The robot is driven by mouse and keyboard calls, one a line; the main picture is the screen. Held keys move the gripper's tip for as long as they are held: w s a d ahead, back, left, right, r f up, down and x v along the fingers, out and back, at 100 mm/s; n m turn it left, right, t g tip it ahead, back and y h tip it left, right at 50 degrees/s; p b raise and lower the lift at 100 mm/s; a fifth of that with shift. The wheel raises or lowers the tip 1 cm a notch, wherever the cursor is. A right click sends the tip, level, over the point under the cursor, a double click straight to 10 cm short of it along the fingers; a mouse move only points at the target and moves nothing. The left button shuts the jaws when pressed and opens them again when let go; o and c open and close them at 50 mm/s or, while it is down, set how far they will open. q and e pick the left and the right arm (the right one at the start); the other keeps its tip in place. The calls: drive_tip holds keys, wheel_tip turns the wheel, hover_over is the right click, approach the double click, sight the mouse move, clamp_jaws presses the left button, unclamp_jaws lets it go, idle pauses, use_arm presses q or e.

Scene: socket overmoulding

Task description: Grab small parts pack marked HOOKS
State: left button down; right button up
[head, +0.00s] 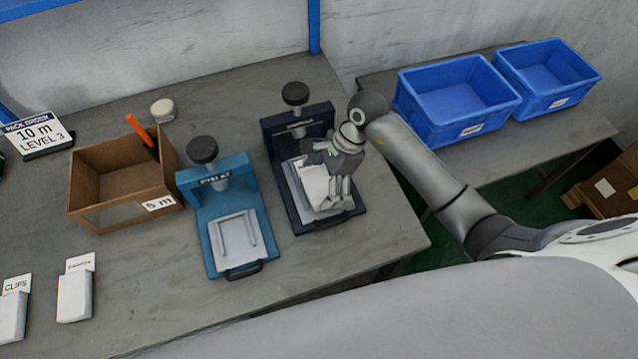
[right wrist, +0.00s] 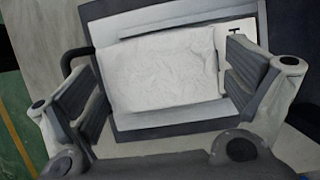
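A white pack (head: 312,180) lies in the tray of the dark press (head: 296,125), partly covered by my right gripper (head: 335,190). In the right wrist view the pack (right wrist: 160,70) looks wrinkled, with a white label tab (right wrist: 237,36) at its right; only part of one dark letter shows, so I cannot read the name. My right gripper is open, its fingers at the left and right of the pack with gaps. Two other packs stand at the lower left in the head view: one marked CLIPS (head: 12,315) and one (head: 74,296) whose label is too small to read. My left gripper is out of view.
A blue press (head: 225,215) with an empty-looking tray stands left of the dark one. A cardboard box (head: 105,180) tagged 5 m holds an orange-handled tool. Two blue crates (head: 450,125) (head: 555,105) sit on a side table. The bench front has free room.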

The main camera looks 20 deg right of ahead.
drive_tip(key=c, duration=0.5)
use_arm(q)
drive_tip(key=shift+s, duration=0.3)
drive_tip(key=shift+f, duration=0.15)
use_arm(e)
drive_tip(key=shift+r, duration=0.15)
